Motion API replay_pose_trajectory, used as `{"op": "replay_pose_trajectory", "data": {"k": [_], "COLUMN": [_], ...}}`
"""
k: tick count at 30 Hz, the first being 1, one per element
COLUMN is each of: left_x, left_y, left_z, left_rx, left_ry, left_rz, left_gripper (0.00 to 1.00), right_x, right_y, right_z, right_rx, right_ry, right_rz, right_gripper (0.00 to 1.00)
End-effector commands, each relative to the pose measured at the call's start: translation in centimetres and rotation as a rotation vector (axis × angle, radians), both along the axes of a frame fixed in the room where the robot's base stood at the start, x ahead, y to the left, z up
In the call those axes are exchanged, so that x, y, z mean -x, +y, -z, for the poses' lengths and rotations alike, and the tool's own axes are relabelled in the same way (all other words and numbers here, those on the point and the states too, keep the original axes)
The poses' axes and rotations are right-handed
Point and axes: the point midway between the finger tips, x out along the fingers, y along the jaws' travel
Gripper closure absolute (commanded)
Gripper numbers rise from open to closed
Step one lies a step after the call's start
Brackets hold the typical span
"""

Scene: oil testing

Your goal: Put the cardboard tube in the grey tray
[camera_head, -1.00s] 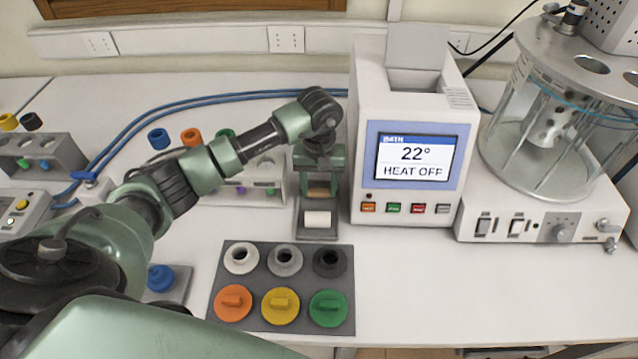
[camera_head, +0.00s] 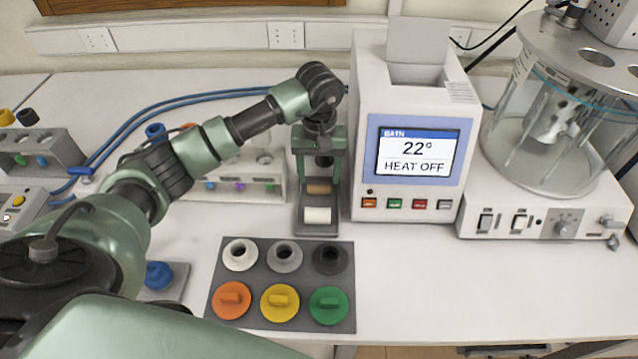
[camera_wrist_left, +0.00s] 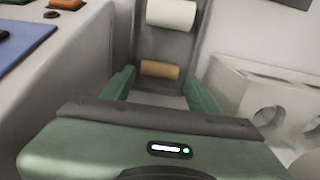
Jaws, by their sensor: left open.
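The cardboard tube (camera_head: 318,188), a short brown cylinder, lies crosswise in the narrow grey tray (camera_head: 318,231), behind a white roll. The tube also shows in the left wrist view (camera_wrist_left: 160,69), near the fingertips. My left gripper (camera_head: 319,168) points down over the back part of the tray. Its green fingers are spread apart with nothing held, and the tube shows free of them in the left wrist view (camera_wrist_left: 160,88). The gripper hides the back end of the tray in the head view. My right gripper is not in view.
The white roll (camera_head: 317,215) lies in the tray's front part. The heating bath (camera_head: 408,140) stands close on the right, a white rack (camera_head: 235,185) close on the left. A dark holder with coloured caps (camera_head: 281,325) is in front. The right front bench is clear.

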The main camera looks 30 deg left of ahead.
Motion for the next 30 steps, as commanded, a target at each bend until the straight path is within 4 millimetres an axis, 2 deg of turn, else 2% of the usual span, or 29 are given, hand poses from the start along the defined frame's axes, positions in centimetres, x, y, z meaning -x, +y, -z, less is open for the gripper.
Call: {"op": "replay_pose_trajectory", "data": {"k": [1, 6, 12, 18, 30], "left_x": [-0.2, -0.1, 0.0, 0.0, 0.0], "left_y": [0.0, 0.0, 0.0, 0.0, 0.0], "left_z": [-0.9, -4.6, -7.5, -8.4, -8.4], "left_rx": [-0.001, -0.001, 0.0, 0.0, 0.0], "left_ry": [-0.007, -0.006, -0.002, 0.0, 0.0], "left_rz": [0.003, 0.0, 0.001, 0.0, 0.0], "left_gripper": [0.4, 0.4, 0.4, 0.4, 0.4], "right_x": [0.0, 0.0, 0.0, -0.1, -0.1], "right_y": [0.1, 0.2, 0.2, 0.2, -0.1], "right_z": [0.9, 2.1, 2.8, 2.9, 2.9], "right_rx": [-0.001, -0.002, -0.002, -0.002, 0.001], "right_ry": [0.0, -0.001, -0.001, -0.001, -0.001], "right_rz": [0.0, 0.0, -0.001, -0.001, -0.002], "right_gripper": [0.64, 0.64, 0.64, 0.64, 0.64]}}
